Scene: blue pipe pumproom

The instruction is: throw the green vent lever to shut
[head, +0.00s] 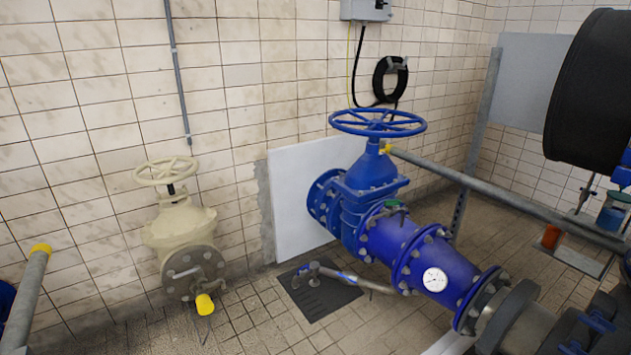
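A small green lever (393,205) sits on top of the blue pipe (428,260), just to the right of the blue gate valve (368,190). It is small in the head view, and I cannot tell whether it stands at open or shut. Nothing touches it. My gripper is not in view.
A large blue handwheel (377,122) stands above and left of the lever. A grey rail (490,190) with a yellow end runs behind the pipe. A round white gauge (435,279) faces forward. A cream valve (180,230) stands left. Dark pipework fills the lower right.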

